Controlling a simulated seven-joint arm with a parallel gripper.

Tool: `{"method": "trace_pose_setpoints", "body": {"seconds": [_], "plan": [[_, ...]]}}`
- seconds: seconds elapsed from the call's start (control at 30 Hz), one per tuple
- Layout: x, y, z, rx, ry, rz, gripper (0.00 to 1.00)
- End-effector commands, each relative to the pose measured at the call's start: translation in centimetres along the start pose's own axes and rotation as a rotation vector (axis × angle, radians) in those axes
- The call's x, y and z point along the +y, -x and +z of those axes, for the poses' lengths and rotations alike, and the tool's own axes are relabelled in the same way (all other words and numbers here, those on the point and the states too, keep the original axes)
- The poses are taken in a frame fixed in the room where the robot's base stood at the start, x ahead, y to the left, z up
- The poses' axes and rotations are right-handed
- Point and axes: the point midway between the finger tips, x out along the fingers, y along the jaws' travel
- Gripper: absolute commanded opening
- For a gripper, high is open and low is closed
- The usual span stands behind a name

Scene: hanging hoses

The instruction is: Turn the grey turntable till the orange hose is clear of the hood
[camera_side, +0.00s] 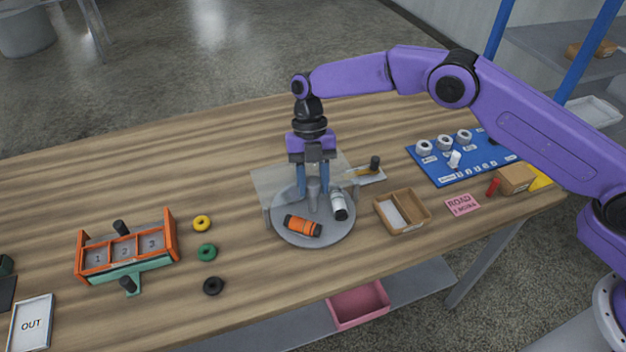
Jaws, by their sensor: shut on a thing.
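The grey turntable (318,237) is a round disc on the wooden table. An orange hose piece (303,226) with dark ends lies on its near left part. A silver piece with black ends (338,205) lies on its right part. The clear hood (275,183) covers the far side of the disc; the orange piece shows in front of it, apart from its visible panel. My gripper (313,190) points down, its blue fingers on either side of the turntable's grey upright post (313,194), shut on it. The fingers hide part of the disc's far side.
A tan two-part tray (384,209) stands close right of the turntable. A black-knobbed plate (375,164) lies behind it. A blue board with white rings (434,170) is at right. An orange numbered rack (82,257) and several small rings are at left. Table between is clear.

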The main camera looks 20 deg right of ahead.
Motion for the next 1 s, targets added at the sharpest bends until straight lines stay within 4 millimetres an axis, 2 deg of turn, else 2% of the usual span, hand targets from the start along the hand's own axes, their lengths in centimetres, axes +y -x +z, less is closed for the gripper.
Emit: {"method": "trace_pose_setpoints", "body": {"seconds": [1.0], "plan": [[0.07, 0.15, 0.01, -0.003, 0.471, -0.192, 0.0]]}}
